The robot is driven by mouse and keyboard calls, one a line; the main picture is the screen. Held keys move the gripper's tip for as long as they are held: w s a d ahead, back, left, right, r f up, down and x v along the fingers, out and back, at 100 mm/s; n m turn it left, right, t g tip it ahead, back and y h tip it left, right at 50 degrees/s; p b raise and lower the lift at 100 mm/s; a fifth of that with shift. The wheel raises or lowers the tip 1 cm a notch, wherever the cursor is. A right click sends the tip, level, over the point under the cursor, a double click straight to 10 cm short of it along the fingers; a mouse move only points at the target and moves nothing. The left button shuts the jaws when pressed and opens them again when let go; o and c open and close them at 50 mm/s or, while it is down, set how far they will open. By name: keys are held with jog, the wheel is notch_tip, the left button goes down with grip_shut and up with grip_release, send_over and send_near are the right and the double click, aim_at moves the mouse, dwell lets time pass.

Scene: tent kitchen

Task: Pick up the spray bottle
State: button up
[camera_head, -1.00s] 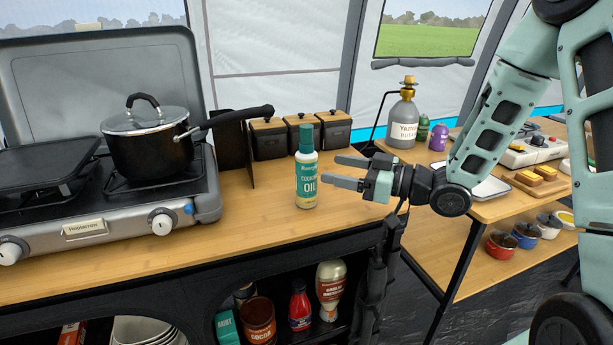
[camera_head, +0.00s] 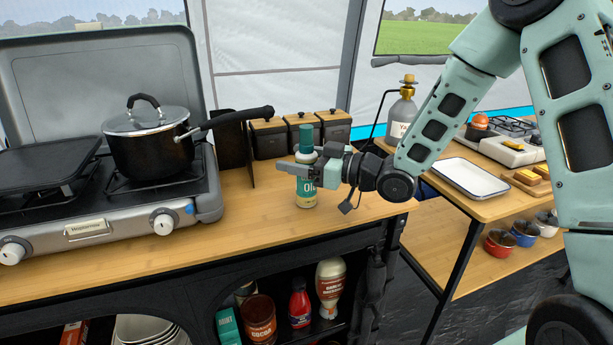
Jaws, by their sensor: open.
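The spray bottle (camera_head: 307,198), a teal bottle with a cream band and a teal cap, labelled as cooking oil, stands upright on the wooden counter right of the stove. My gripper (camera_head: 293,170) reaches in from the right at the bottle's mid to upper height. Its open jaws extend to the left across the bottle, and the nearer finger hides part of the label. The farther finger is mostly hidden, so I cannot tell from this view whether either finger touches the bottle.
A gas cylinder (camera_head: 402,118) is back right. The counter (camera_head: 250,235) in front is clear.

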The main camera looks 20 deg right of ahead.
jog(key=c, duration=1.2)
jog(key=shift+r, duration=0.2)
